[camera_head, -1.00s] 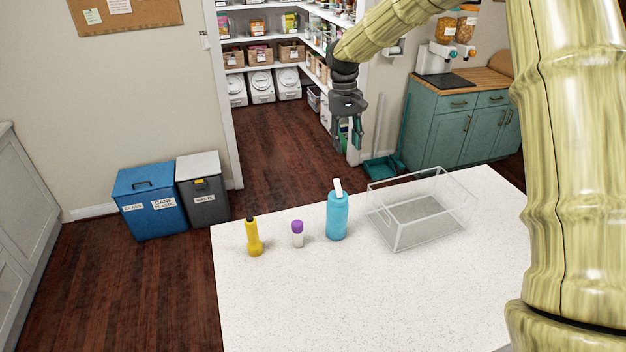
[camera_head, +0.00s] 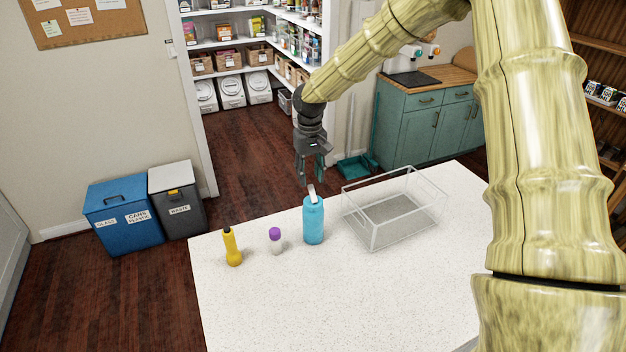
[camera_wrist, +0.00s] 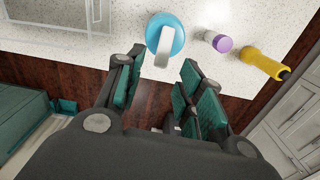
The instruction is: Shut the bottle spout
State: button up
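A blue bottle (camera_head: 313,222) stands upright on the white speckled counter. Its white spout (camera_head: 311,194) sticks up from the top, tilted a little. In the wrist view the bottle (camera_wrist: 178,38) is seen from above, with the white spout (camera_wrist: 163,47) pointing toward my gripper. My gripper (camera_head: 309,180) hangs fingers down just above and behind the bottle, apart from it as far as I can tell. In the wrist view my gripper (camera_wrist: 158,85) has its teal-padded fingers spread, with nothing between them.
On the counter (camera_head: 300,300), a purple-capped white tube (camera_head: 275,241) and a yellow flashlight-like item (camera_head: 231,247) stand left of the bottle. A clear open box (camera_head: 390,215) stands close on its right. The front of the counter is clear.

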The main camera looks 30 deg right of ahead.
aim_at(313, 194)
jog(key=shift+f+p, duration=0.8)
jog(key=shift+f, duration=1.35)
jog(key=shift+c, duration=0.5)
grip_shut()
